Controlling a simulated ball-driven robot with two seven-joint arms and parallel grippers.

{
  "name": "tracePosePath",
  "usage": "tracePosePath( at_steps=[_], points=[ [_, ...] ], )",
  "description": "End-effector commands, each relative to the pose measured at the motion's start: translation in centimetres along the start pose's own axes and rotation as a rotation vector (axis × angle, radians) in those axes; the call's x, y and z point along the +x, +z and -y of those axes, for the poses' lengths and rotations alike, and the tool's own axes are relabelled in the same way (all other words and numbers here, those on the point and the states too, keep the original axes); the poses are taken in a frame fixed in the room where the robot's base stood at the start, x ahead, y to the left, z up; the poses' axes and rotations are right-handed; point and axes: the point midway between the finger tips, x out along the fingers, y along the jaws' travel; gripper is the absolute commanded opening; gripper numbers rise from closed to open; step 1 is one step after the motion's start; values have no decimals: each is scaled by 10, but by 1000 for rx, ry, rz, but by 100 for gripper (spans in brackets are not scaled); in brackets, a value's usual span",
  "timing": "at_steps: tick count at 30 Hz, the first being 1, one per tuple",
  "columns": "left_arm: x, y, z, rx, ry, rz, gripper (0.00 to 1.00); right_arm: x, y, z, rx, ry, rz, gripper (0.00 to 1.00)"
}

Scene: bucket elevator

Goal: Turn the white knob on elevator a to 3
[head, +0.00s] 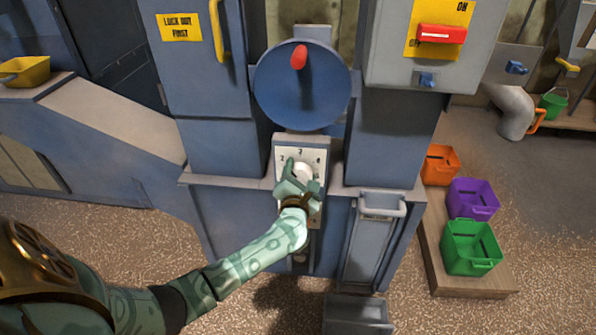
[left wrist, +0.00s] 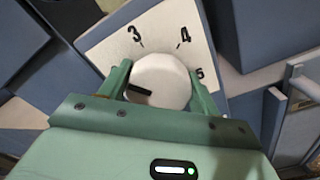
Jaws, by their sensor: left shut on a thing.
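The white knob (head: 303,171) sits on a pale dial plate (head: 289,150) on the front of the blue elevator, below a round blue disc. The knob shows large in the left wrist view (left wrist: 167,73), with a short black mark on its left part pointing toward the left finger. The numerals 3 and 4 stand above the knob and a 5 to its right; numerals left of the 3 are hidden there. My left gripper (head: 299,180) is shut on the knob, and its fingers straddle it in the wrist view (left wrist: 160,87). My right gripper is not in view.
The blue disc (head: 295,92) has a red handle (head: 299,57) above the dial. A grey box with a red switch (head: 441,34) hangs upper right. A grey chute (head: 367,243) stands right of my gripper. Orange, purple and green (head: 471,248) buckets stand on a wooden platform.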

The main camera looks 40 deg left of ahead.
Motion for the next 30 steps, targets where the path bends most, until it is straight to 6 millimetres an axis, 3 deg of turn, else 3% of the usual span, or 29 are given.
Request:
tracePosePath(
  at_steps=[3, 15, 30],
  points=[
    [-1, 4, -2, 103, 0, -1, 40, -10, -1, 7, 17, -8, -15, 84],
    [-1, 1, 2, 445, -2, -1, 40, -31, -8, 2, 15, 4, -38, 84],
    [-1, -2, 5, 646, -4, 0, 40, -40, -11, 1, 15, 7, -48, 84]
  ],
)
